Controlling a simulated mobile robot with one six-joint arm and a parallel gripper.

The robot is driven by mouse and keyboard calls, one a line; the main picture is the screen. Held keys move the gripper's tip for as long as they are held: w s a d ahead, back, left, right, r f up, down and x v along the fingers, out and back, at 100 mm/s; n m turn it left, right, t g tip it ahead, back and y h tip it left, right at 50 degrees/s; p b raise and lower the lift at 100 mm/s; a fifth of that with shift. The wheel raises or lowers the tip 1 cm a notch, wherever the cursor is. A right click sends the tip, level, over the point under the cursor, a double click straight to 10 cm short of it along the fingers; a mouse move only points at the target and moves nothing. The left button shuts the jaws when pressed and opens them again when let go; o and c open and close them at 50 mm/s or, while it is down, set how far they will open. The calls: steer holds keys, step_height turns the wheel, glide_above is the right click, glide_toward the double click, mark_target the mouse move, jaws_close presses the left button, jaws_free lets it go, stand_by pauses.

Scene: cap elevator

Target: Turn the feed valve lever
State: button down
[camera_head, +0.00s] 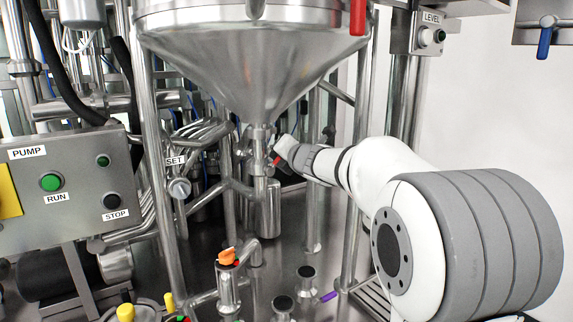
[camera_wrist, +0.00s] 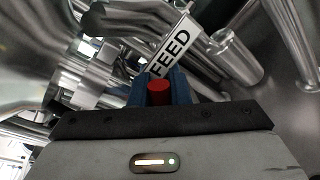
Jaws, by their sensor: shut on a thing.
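The feed valve lever is red and shows between my fingers in the wrist view (camera_wrist: 159,91). Only its end is visible there; the rest is hidden by the fingers. In the head view a small red part of the lever (camera_head: 278,161) shows beside the pipe under the steel cone. My gripper (camera_head: 281,154) reaches in from the right at the valve. In the wrist view my gripper's dark blue fingers (camera_wrist: 158,88) are closed around the lever from both sides. A white FEED label (camera_wrist: 171,54) stands just beyond the fingers.
The steel hopper cone (camera_head: 245,65) hangs right above the valve. Upright steel posts stand close on both sides. A PUMP panel (camera_head: 90,190) is at left. An orange handle (camera_head: 226,256) sits on a pipe below. A LEVEL box (camera_head: 428,38) is at upper right.

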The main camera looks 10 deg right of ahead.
steer(key=shift+a+f, duration=0.1)
steer(key=shift+a, duration=0.05)
steer(key=shift+n, duration=0.3)
steer(key=c, duration=1.6)
jaws_free()
steer(key=shift+o, duration=1.2)
